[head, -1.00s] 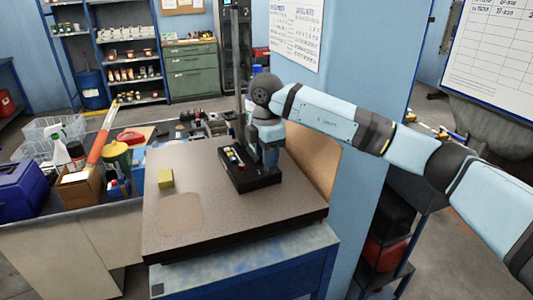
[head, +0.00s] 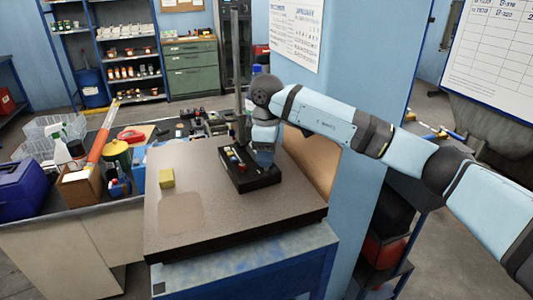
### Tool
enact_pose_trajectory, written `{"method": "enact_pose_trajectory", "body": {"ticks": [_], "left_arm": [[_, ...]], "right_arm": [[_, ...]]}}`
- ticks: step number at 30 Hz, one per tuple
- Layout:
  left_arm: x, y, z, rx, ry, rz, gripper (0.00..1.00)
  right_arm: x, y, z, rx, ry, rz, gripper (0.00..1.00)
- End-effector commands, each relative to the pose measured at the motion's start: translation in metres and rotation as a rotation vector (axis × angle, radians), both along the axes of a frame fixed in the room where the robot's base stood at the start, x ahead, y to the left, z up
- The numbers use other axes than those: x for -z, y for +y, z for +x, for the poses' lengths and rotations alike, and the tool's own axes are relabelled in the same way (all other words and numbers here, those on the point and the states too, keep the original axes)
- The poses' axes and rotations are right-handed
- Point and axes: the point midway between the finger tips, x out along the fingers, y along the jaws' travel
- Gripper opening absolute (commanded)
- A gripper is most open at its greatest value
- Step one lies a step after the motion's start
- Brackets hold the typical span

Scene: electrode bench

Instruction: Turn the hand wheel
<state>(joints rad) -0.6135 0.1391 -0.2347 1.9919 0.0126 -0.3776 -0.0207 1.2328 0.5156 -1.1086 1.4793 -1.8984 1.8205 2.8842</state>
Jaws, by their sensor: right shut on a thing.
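My right gripper (head: 262,163) points down at the black base (head: 251,180) of a stand on the dark surface plate (head: 200,235). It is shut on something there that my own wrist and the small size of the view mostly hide. I cannot make out the hand wheel itself. A tall grey post (head: 236,70) rises behind my wrist. Small coloured parts, red and white among them, show on the base just left of the gripper. My left gripper is not in view.
A cluttered bench with a purple toolbox (head: 22,189) and a spray bottle (head: 58,146) stands further left. The plate's front half is clear. A blue pillar (head: 375,90) stands behind my right arm.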

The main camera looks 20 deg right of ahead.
Motion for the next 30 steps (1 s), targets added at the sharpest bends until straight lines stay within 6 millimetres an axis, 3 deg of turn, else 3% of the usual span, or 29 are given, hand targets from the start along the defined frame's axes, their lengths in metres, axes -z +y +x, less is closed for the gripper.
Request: {"method": "enact_pose_trajectory", "body": {"ticks": [12,13,16,30], "left_arm": [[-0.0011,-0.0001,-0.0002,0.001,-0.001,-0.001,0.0],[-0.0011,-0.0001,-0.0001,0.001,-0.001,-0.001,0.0],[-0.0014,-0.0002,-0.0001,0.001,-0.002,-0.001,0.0],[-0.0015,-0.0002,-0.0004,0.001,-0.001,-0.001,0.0]], "right_arm": [[-0.0029,-0.0004,0.0011,0.008,-0.005,0.002,0.13],[-0.0029,-0.0004,0.0011,0.008,-0.005,0.002,0.41],[-0.0023,-0.0005,0.001,0.008,-0.005,0.001,0.62],[-0.0008,-0.0014,0.0011,0.009,-0.003,0.0,0.62]]}}
